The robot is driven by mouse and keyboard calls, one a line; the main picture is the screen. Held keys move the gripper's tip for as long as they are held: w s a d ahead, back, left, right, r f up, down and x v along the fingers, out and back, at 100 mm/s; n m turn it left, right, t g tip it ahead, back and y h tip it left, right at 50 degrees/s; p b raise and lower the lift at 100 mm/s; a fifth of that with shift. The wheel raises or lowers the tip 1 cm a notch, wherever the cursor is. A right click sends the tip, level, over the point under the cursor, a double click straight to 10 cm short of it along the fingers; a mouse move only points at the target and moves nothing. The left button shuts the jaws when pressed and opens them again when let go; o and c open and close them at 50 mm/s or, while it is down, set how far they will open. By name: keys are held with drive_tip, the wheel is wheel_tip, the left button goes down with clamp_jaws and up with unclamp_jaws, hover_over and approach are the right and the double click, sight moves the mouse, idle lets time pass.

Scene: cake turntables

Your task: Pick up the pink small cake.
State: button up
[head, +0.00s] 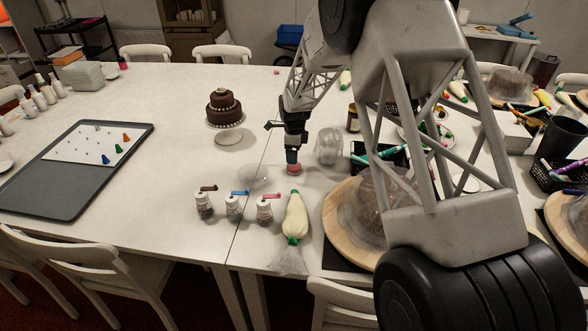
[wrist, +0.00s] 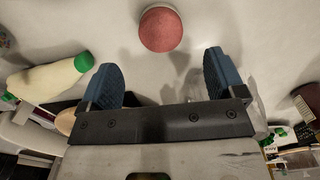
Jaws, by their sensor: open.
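The pink small cake (wrist: 161,29) is a small round pinkish-red thing on the white table. In the wrist view it lies just beyond the fingertips, near the line between them. In the head view the cake (head: 294,169) shows right at the tip of my gripper (head: 292,155), mostly below it. My gripper in the wrist view (wrist: 166,75) has its two blue-padded fingers spread apart with nothing between them. I cannot tell from the head view whether the fingers touch the cake.
A piping bag (head: 295,218) with green ends, several small jars (head: 234,207) and a clear dome (head: 253,176) are close by. A clear jar (head: 328,146) stands right of my gripper. A chocolate tiered cake (head: 224,106) is on a stand to the left. The left table middle is clear.

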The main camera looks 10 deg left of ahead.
drive_tip(key=shift+f, duration=0.8)
drive_tip(key=shift+f, duration=0.1)
drive_tip(key=shift+f, duration=2.5)
drive_tip(key=c, duration=1)
drive_tip(key=shift+r, duration=0.1)
drive_tip(key=shift+r, duration=4.9)
